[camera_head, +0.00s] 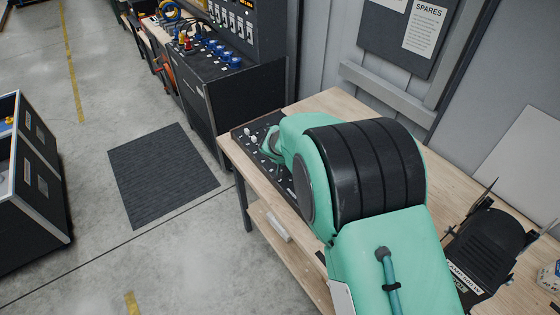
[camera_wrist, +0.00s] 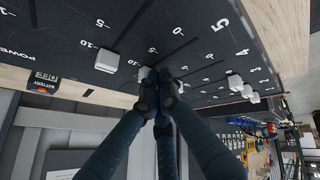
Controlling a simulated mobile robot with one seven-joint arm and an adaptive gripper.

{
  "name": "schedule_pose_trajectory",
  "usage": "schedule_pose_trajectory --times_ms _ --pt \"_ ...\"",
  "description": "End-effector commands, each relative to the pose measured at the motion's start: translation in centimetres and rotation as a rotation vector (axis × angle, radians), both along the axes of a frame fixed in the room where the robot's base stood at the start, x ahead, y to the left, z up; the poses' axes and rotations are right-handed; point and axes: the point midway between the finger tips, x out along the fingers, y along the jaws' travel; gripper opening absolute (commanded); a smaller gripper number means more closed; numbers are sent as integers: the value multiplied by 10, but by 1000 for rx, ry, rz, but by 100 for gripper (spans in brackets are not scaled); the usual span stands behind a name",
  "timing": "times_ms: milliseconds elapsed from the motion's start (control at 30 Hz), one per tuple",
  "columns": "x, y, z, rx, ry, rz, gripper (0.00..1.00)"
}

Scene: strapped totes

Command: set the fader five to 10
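The black fader panel (camera_head: 288,183) lies on the wooden bench, with my gripper (camera_head: 270,147) low over its far part. In the wrist view, the panel (camera_wrist: 200,60) shows white numbers and scale marks. My gripper (camera_wrist: 160,76) points at it with its fingertips together. The pale knob of fader five (camera_wrist: 144,73) sits close beside the left fingertip, partly hidden, near the 10 end of its scale. Whether the fingertips touch it is unclear. Another white knob (camera_wrist: 107,60) stands to the left, near its own 10 mark. More white knobs (camera_wrist: 235,82) stand to the right.
The wooden bench (camera_head: 330,102) runs along the grey wall. A dark console (camera_head: 235,95) with blue connectors stands beyond it. A black device (camera_head: 485,240) sits on the bench at the right. A dark mat (camera_head: 162,175) lies on the open floor.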

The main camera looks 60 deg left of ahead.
Motion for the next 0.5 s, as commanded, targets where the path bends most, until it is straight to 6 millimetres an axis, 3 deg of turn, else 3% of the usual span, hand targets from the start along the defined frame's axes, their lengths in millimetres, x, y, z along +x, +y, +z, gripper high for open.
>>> schedule_pose_trajectory --times_ms 500 --pt "-3 0 0 0 -1 1 0"
